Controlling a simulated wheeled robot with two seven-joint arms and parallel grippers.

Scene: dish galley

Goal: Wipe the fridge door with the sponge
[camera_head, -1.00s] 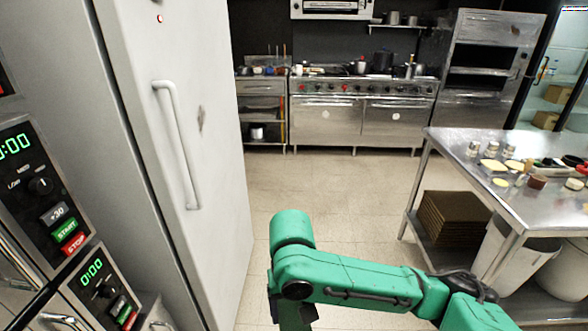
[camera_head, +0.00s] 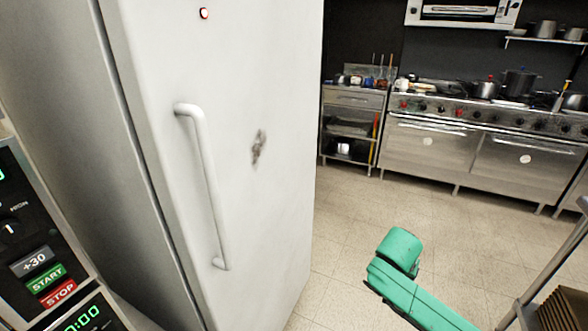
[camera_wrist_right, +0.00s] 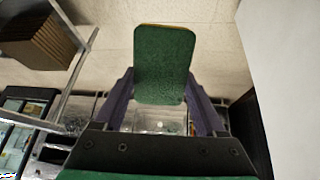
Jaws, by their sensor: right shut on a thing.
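The white fridge door (camera_head: 275,90) fills the left middle of the head view, with a long vertical handle (camera_head: 207,185). A dark grey smudge (camera_head: 258,147) is on the door, right of the handle. In the right wrist view my right gripper (camera_wrist_right: 162,100) is shut on the sponge (camera_wrist_right: 165,62), a green pad with a thin yellowish edge at its top. The sponge is apart from any surface I can make out. In the head view only my green right arm shows, low and right of the door; its gripper is out of frame there. My left gripper is not in view.
Microwave-like units (camera_head: 45,262) with START and STOP buttons stand at the lower left. A steel range (camera_head: 470,150) and a shelf unit (camera_head: 352,125) stand at the back. The tiled floor (camera_head: 350,225) right of the fridge is open. A table leg (camera_head: 550,275) is at the lower right.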

